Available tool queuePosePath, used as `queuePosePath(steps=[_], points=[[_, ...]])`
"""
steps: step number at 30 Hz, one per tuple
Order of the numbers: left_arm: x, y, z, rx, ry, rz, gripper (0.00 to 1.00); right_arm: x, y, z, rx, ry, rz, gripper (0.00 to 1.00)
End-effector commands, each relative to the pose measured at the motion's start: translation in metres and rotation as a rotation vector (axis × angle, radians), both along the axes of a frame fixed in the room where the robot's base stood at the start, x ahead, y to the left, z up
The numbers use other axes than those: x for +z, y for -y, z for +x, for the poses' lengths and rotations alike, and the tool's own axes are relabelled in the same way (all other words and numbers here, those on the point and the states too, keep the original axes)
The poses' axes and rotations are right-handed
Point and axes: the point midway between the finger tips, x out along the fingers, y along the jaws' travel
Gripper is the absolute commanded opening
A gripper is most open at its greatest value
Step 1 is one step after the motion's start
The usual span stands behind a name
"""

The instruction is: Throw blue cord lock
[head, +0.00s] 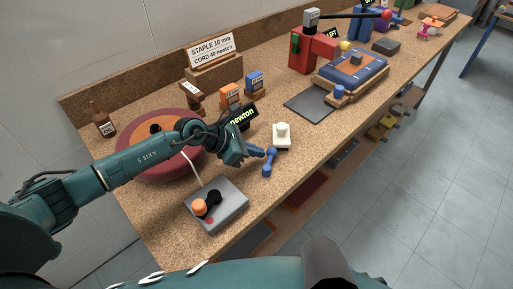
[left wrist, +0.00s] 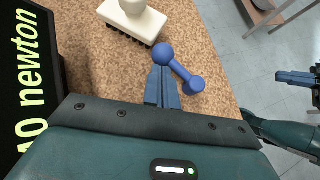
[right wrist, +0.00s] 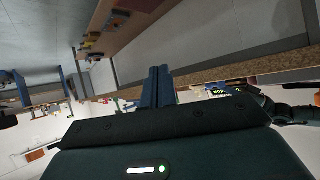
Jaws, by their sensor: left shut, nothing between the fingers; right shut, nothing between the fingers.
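A blue piece with two round ends joined by a bar (head: 269,162) is near the front edge of the bench; it looks like the blue cord lock. In the left wrist view the same piece (left wrist: 180,70) lies just beyond and right of my fingertips. My left gripper (head: 259,151) is shut and empty, close beside it; I cannot tell whether they touch. My right gripper (right wrist: 157,84) is shut and empty, out over the floor off the front of the bench. Its blue fingers also show at the right of the left wrist view (left wrist: 293,77).
A white-handled brush (head: 281,138) stands just behind the blue piece. A black newton display (head: 241,117) is behind my left gripper. A grey box with an orange knob (head: 216,206) and a round red pad (head: 150,170) are nearby. A dark mat (head: 307,105) lies farther right.

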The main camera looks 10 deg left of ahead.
Motion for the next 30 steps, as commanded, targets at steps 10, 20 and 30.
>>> queuePosePath(steps=[10, 20, 30], points=[[-0.0012, 0.0038, 0.0025, 0.000, -0.001, 0.001, 0.00, -0.0004, 0.0010, 0.0002, -0.001, -0.002, -0.003, 0.00], [-0.0048, 0.0030, 0.0038, -0.035, 0.002, 0.000, 0.00, -0.0088, -0.0013, 0.0031, 0.005, 0.017, 0.003, 0.00], [-0.0034, 0.0005, 0.0038, -0.077, 0.000, 0.001, 0.00, -0.0056, -0.0082, 0.0047, 0.031, 0.049, 0.017, 0.00]])
